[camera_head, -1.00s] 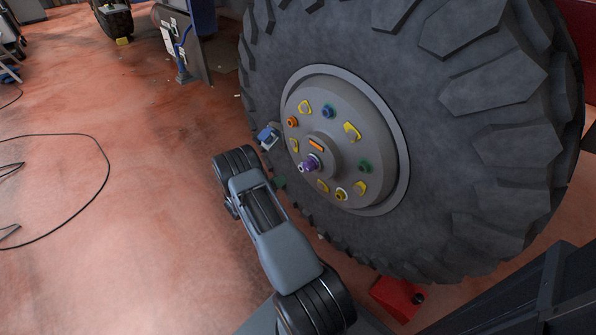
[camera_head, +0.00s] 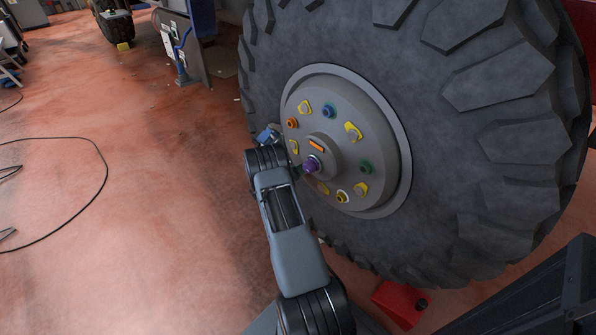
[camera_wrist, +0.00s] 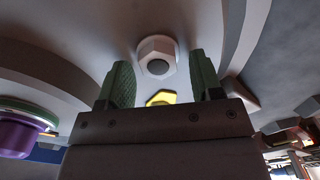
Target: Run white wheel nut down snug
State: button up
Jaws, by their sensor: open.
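The white wheel nut (camera_wrist: 157,57) is a pale hex nut with a grey round end in its middle, on the grey hub face. My gripper (camera_wrist: 162,78) is open, with a green finger on each side of the view and the nut framed between and beyond the tips. Contact is not visible. In the head view the gripper is mostly hidden by my arm, near the purple nut.
The protruding purple nut (camera_wrist: 22,137) is close at the left in the wrist view. A yellow pointer (camera_wrist: 160,98) lies just below the white nut. Orange (camera_head: 292,123), blue (camera_head: 328,111) and green (camera_head: 365,166) nuts share the hub. The big tyre (camera_head: 460,150) surrounds it.

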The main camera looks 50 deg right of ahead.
jog(key=c, duration=0.9)
jog(key=shift+c, duration=0.2)
jog(key=shift+m, duration=0.3)
